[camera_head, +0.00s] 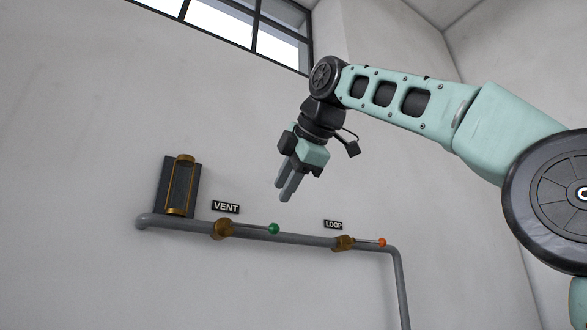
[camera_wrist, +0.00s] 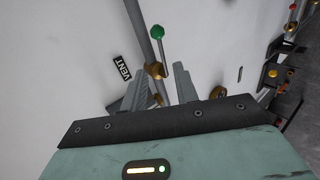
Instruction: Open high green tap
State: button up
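The green tap has a green ball knob (camera_head: 274,229) on a thin lever, reaching right from a brass valve body (camera_head: 222,229) on the grey pipe. The lever lies nearly along the pipe, under the VENT sign (camera_head: 226,207). My gripper (camera_head: 286,195) points down, above and apart from the knob in the head view. In the wrist view my gripper (camera_wrist: 162,67) has its two fingers spread with nothing held. There the green knob (camera_wrist: 157,32) shows beyond the fingertips, and the brass valve (camera_wrist: 156,70) appears between them. The exact depth gap is unclear.
An orange-knobbed tap (camera_head: 382,243) sits to the right on the same pipe (camera_head: 300,239), below the LOOP sign (camera_head: 333,225). A brass-framed gauge (camera_head: 181,186) stands at the pipe's left. The wall is otherwise bare around the tap. Other fittings (camera_wrist: 273,73) show at right in the wrist view.

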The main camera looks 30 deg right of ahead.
jog(key=v, duration=0.3)
jog(key=shift+s+r, duration=0.15)
jog(key=shift+s, duration=0.05)
dwell(0.4)
jog(key=w+a+f+m+g+y+b, duration=0.15)
jog(key=a+f, duration=0.35)
jog(key=f, duration=0.6)
jog(key=a+f+m+g, duration=0.1)
jog(key=a+f+g, duration=0.35)
jog(key=f, duration=0.75)
jog(key=a+f+m+y+b, duration=0.1)
jog(key=a+f, duration=0.6)
jog(key=f, duration=0.4)
jog(key=s+a+f+m+g+b, duration=0.1)
jog(key=s+f, duration=0.3)
jog(key=f, duration=0.4)
jog(key=s+a+f+m+g+b, duration=0.15)
jog(key=s+f, duration=0.25)
jog(key=f, duration=0.5)
jog(key=s+d+f+m+g+h, duration=0.1)
jog(key=s+d+f, duration=0.2)
jog(key=s+f, duration=0.3)
jog(key=s+d+f+m+g, duration=0.2)
jog(key=s+f, duration=0.5)
jog(key=f, duration=0.2)
jog(key=shift+s+d+f+m+h, duration=0.25)
jog(key=shift+d+f+m+h, duration=0.05)
jog(key=shift+d+f+h, duration=0.1)
